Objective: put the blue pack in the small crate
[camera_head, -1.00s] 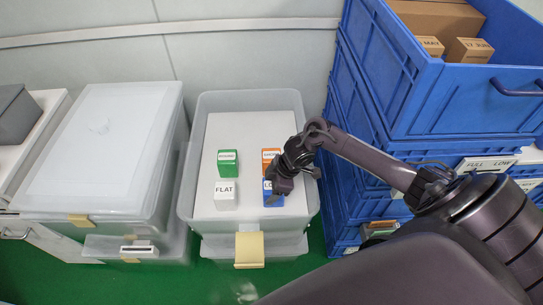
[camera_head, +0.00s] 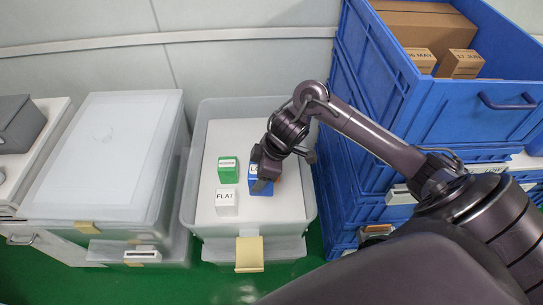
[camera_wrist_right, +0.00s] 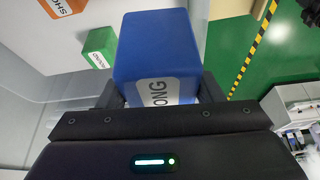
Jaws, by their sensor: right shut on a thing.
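The blue pack (camera_head: 261,184) is in my right gripper (camera_head: 266,160), over the right part of the white surface of the clear bin. In the right wrist view the blue pack (camera_wrist_right: 157,48) fills the space between the two jaws, its white label partly reading "ONG". It looks larger and nearer than the packs behind it, so it appears raised. I cannot tell for sure which container is the small crate. Blue crates (camera_head: 390,95) are stacked at the right. My left gripper is not in view.
An orange pack (camera_wrist_right: 68,6) shows in the wrist view. Cardboard boxes (camera_head: 462,64) lie in the top blue crate. A lidded clear bin (camera_head: 105,150) stands left.

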